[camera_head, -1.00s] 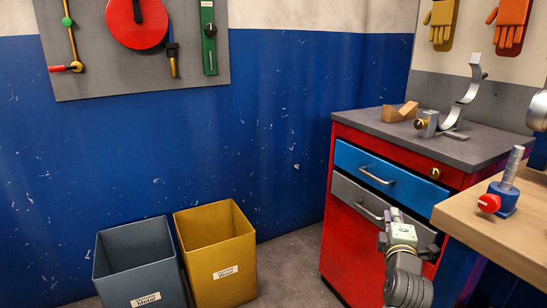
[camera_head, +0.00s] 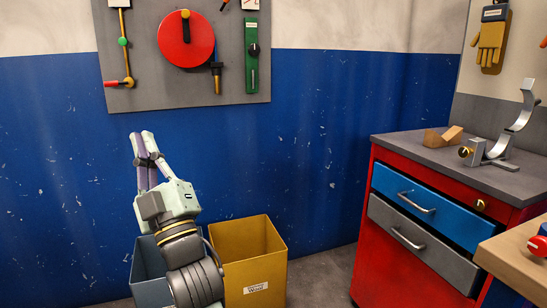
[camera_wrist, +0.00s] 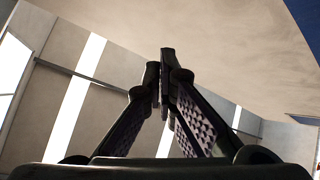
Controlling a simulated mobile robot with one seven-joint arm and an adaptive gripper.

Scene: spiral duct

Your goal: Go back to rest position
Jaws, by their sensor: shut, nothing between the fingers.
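My gripper (camera_head: 145,142) is raised in front of the blue wall, above the two bins, in the head view. It points upward with its fingers together and nothing between them. In the wrist view my gripper (camera_wrist: 164,75) has its two dark fingers meeting at the tips, with the ceiling behind them. My arm hides part of the grey-blue bin and the left edge of the yellow bin.
A grey-blue bin (camera_head: 147,262) and a yellow bin (camera_head: 247,250) stand on the floor by the wall. A tool board (camera_head: 130,62) hangs above. At right stand a red cabinet (camera_head: 382,262) with drawers and a wooden worktop (camera_head: 515,255).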

